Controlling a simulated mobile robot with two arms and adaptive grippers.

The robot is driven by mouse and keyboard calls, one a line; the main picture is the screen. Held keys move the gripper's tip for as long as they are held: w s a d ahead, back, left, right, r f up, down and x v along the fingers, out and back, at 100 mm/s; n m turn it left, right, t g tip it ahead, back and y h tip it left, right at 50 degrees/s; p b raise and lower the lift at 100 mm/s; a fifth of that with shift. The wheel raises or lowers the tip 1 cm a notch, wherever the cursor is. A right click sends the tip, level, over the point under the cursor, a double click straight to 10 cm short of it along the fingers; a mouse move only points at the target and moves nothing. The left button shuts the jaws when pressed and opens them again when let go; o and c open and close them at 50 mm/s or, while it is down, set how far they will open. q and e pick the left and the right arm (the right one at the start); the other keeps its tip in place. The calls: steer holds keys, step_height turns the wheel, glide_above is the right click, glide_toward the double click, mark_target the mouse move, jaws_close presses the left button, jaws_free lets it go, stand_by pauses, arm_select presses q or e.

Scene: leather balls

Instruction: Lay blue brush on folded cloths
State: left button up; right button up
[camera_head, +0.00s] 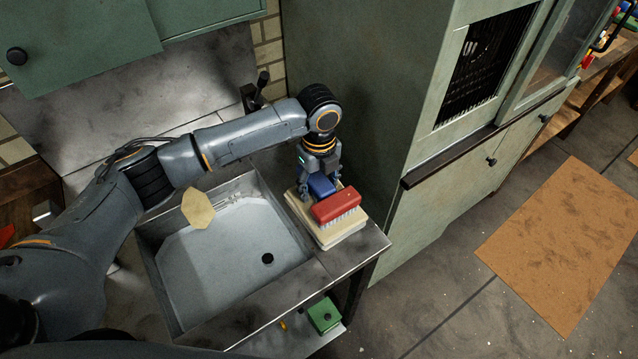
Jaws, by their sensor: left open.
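The blue brush (321,185) lies on the folded cloths (345,235), behind the red brush and partly hidden by my gripper. The folded cloths are a cream stack on the counter to the right of the sink. A red brush (337,206) with pale bristles lies on the same stack, in front of the blue one. My left gripper (320,190) points down over the blue brush, open, with its fingers around or close beside it; I cannot tell whether they touch it. My right gripper is not in view.
A metal sink basin (215,265) is left of the cloths, with a cream piece (197,208) at its back left. A faucet (257,92) stands behind. A green cabinet (430,170) rises close on the right. A green box (324,315) is below the counter.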

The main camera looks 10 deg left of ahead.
mark_target(318, 180)
arm_select(q)
step_height(318, 180, up, 12)
steer(key=b, duration=0.2)
steer(key=shift+b, duration=0.3)
